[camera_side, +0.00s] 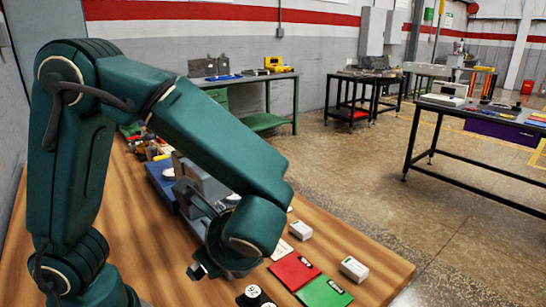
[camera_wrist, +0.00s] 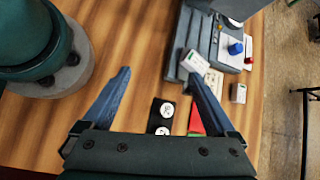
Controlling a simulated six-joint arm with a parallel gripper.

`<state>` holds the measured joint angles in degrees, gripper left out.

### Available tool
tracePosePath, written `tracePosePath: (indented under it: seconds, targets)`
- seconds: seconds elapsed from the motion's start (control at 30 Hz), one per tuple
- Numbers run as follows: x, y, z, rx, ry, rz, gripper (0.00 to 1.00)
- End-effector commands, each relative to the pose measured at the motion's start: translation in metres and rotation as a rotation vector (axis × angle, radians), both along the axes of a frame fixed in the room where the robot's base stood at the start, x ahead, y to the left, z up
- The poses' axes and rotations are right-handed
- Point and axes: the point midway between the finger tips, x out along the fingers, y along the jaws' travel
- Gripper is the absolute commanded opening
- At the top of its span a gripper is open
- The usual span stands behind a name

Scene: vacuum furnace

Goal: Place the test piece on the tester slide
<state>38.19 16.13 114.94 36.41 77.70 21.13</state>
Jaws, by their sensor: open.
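My gripper (camera_wrist: 158,72) is open and empty in the wrist view, its two blue-grey fingers wide apart above the wooden table. Beyond the fingers and between them in the picture lies a black holder (camera_wrist: 155,118) with two round white pieces, an upper one (camera_wrist: 167,109) and a lower one (camera_wrist: 163,132). The side view shows one marked white piece (camera_side: 252,291) at the bottom edge. I cannot tell which piece is the test piece. A grey machine (camera_wrist: 205,35) with a blue knob (camera_wrist: 236,49) stands at the upper right; I cannot make out its slide. My arm hides part of it in the side view.
Red (camera_side: 294,270) and green (camera_side: 324,292) cards lie right of the holder. Small white boxes stand near them, one at the back (camera_side: 300,229) and one by the table edge (camera_side: 354,268). Bare wood (camera_wrist: 135,40) lies left of the machine.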

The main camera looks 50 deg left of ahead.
Motion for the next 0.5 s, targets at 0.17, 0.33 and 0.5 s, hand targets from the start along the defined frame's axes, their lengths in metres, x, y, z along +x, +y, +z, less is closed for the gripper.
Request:
tracePosePath:
  seconds: [0.17, 0.33, 0.5]
  targets:
    - [-0.02, 0.003, 0.011, -0.308, -0.191, 0.338, 0.92]
    - [-0.028, -0.005, 0.024, -0.576, -0.403, 0.64, 0.92]
    - [-0.027, -0.013, 0.039, -0.809, -0.625, 0.899, 0.92]
